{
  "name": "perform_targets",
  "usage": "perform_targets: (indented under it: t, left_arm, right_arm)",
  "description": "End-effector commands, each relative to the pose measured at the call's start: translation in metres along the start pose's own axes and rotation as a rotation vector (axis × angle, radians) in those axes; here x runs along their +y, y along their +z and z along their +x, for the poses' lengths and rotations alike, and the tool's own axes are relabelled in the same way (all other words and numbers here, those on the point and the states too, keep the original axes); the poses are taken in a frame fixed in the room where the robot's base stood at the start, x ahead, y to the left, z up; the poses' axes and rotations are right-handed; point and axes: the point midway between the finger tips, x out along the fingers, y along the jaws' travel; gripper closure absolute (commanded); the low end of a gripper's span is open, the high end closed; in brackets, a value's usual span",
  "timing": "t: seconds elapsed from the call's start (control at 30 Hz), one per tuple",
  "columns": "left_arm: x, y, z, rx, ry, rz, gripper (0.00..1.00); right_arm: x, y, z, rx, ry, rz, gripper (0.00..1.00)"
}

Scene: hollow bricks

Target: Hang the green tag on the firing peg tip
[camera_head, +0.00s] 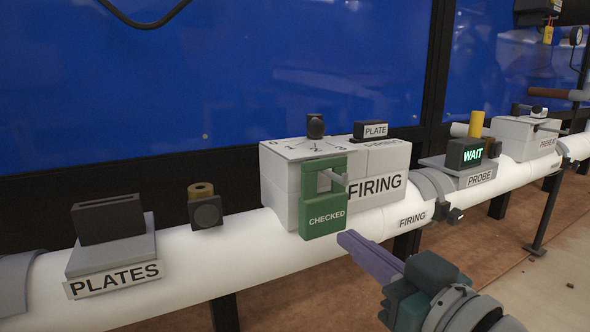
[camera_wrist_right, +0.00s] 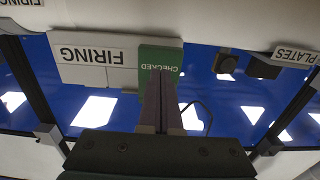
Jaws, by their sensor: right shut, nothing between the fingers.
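The green tag (camera_head: 322,219), marked CHECKED, is upright against the front of the white FIRING box (camera_head: 380,160). A light grey peg (camera_head: 335,178) shows at the opening in the tag's upper part, and the tag appears to hang on it. My right gripper (camera_head: 345,241) is shut and empty, its fingertips just below and to the right of the tag, apparently apart from it. In the right wrist view the tag (camera_wrist_right: 160,57) shows upside down beyond the closed fingers (camera_wrist_right: 160,85), which hide part of it. My left gripper is in neither view.
The box sits on a long white pipe (camera_head: 250,262). A PLATES holder (camera_head: 112,240) and a small dark block with a tan cylinder (camera_head: 205,207) stand at left. A PROBE stand with a WAIT display (camera_head: 472,155) and a PREHEAT box (camera_head: 525,137) stand at right.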

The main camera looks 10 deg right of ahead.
Motion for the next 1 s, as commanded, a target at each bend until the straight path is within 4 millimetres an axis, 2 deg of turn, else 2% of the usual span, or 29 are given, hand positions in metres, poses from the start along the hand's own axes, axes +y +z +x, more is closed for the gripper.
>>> perform_targets:
  t: [1.0]
  left_arm:
    - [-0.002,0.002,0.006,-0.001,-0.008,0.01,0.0]
  right_arm:
    - [0.0,0.0,0.012,0.0,0.0,0.001,1.0]
